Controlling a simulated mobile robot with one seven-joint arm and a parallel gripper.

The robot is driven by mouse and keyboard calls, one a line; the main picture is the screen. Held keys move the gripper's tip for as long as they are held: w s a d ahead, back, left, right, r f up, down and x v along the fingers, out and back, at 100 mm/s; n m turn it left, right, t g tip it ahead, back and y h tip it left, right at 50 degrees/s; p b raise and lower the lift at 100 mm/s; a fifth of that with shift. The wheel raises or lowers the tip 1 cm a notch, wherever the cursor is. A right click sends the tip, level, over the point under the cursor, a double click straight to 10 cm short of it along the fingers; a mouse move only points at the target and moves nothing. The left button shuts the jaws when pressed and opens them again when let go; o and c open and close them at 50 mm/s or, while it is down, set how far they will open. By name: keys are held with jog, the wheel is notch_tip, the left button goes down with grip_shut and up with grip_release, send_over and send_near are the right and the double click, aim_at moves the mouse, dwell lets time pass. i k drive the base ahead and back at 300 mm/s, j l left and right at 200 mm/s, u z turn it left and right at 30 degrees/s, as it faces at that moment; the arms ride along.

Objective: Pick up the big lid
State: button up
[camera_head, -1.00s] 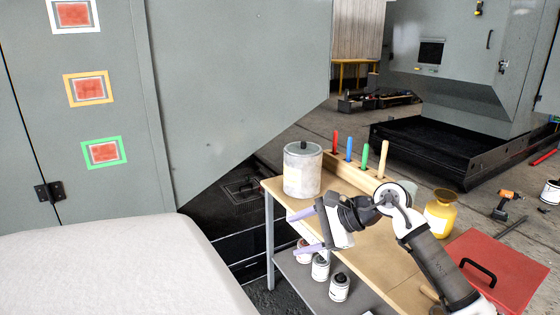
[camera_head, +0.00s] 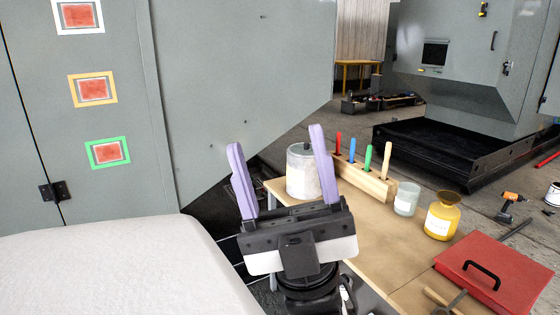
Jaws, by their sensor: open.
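The big lid (camera_head: 299,150) is a grey disc with a dark knob. It sits on top of a pale canister (camera_head: 302,180) at the left end of the wooden workbench. My gripper (camera_head: 276,140) is open and empty, its two purple fingers pointing up in the picture. It appears nearer the camera than the canister. The right finger covers part of the lid and canister, and the knob shows just left of that finger. No contact with the lid is visible.
A wooden rack (camera_head: 362,180) with several coloured handles stands right of the canister. A glass jar (camera_head: 406,199), a yellow bottle (camera_head: 442,216) and a red box (camera_head: 500,272) line the bench (camera_head: 375,235). A large grey enclosure (camera_head: 240,70) rises at the left.

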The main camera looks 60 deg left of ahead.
aim_at(301, 149)
jog(key=u, duration=1.6)
jog(key=i+j, duration=0.25)
jog(key=i+j+z, duration=0.1)
jog(key=i+j, duration=0.15)
jog(key=i+j+z, duration=0.1)
jog(key=j, duration=0.35)
jog(key=i+j, duration=0.35)
jog(key=i+j+z, duration=0.1)
jog(key=j, duration=0.25)
jog(key=i+j, duration=0.3)
jog(key=i+j+z, duration=0.15)
jog(key=j, duration=0.3)
jog(key=i, duration=1.05)
